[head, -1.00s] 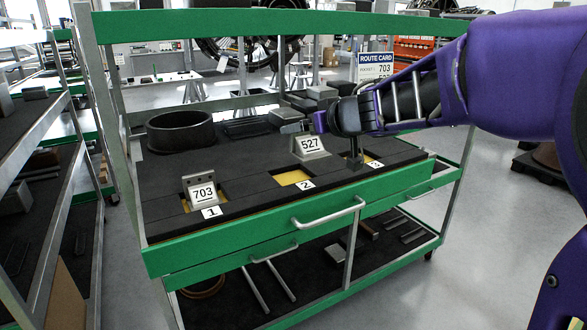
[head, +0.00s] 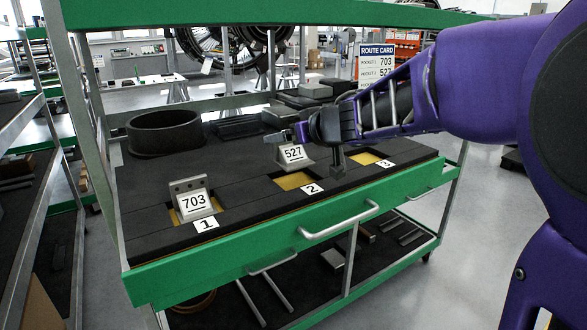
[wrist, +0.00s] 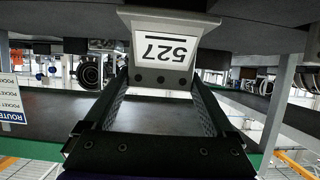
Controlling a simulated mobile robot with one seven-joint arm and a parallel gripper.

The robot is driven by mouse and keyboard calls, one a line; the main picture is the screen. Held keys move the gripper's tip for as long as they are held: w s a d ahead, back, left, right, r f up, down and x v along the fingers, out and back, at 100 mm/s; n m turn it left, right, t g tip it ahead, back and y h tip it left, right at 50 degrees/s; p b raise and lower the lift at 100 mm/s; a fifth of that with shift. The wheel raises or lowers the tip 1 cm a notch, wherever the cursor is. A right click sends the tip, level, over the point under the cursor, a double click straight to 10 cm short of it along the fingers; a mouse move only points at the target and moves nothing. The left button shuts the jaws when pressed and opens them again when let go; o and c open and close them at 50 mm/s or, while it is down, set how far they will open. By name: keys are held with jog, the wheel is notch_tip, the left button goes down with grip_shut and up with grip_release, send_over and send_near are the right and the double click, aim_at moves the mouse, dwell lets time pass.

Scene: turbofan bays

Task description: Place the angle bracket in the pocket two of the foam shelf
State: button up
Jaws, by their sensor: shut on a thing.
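The grey angle bracket (head: 291,154), labelled 527, is held by my gripper (head: 302,134), which reaches in from the right. In the wrist view the bracket (wrist: 165,50) appears upside down between the two dark fingers of my gripper (wrist: 162,90). Pocket two (head: 296,181) of the foam shelf (head: 255,208) shows a bare yellow floor behind its "2" label. In the head view the bracket appears just above and behind this pocket; its exact height over the foam is hard to tell.
A second bracket (head: 191,198), labelled 703, stands in pocket one. Pocket three (head: 367,158) shows a yellow floor. A dark ring (head: 165,132) sits at the back left. A route card (head: 375,62) lists 703 and 527. A green rail (head: 290,238) edges the shelf front.

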aim_at(295, 155)
jog(key=shift+f+b, duration=1.55)
jog(key=shift+f, duration=0.85)
jog(key=shift+r, duration=0.1)
